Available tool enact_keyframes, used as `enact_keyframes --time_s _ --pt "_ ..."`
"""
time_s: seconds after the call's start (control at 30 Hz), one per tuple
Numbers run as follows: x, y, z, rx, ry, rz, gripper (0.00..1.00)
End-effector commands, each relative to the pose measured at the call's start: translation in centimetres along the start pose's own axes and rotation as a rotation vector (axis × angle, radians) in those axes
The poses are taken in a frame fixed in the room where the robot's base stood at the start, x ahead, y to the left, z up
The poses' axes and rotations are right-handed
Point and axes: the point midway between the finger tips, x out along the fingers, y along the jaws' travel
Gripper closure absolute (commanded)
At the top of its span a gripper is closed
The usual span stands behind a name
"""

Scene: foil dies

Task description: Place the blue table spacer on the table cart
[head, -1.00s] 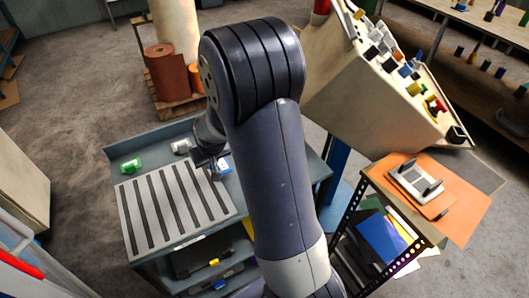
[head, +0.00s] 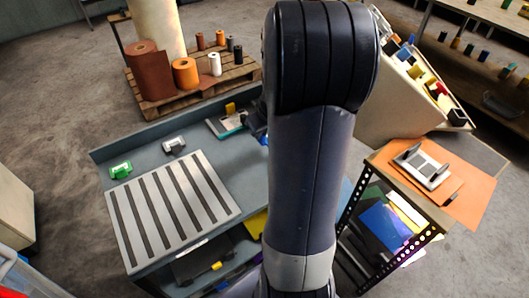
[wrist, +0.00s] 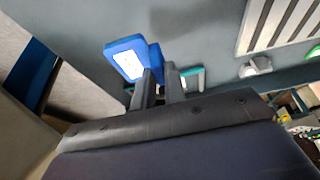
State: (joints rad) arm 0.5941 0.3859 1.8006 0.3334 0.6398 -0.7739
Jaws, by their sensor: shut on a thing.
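In the wrist view my gripper (wrist: 160,88) is shut on the blue table spacer (wrist: 127,60), a blue block with a white label. It is held over the grey-blue cart top; the gap below it is hard to judge. In the head view my arm hides most of the gripper, and only a small blue patch shows beside the arm. The grey-blue cart (head: 150,150) stands at left centre and carries a pale slotted plate (head: 160,200). The slotted plate also shows at the upper right of the wrist view (wrist: 282,22).
On the cart top are a green block (head: 121,170), a grey-white block (head: 174,145) and a teal-edged item (head: 228,125) at the back. An orange-topped stand (head: 470,196) is at right. A pallet (head: 205,88) with rolls stands behind. Bare cart top lies behind the plate.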

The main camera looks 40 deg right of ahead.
Motion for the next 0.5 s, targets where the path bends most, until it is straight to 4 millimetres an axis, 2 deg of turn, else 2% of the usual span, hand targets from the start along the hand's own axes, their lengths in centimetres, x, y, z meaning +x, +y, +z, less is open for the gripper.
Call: enact_keyframes --time_s 0.1,0.37,0.5 --pt "2.2 -0.1 1.0 0.002 -0.005 -0.003 1.0" --pt "4.3 -0.1 1.8 0.0 -0.003 -0.002 1.0" --pt "6.1 -0.1 2.5 0.002 -0.003 -0.002 1.0"
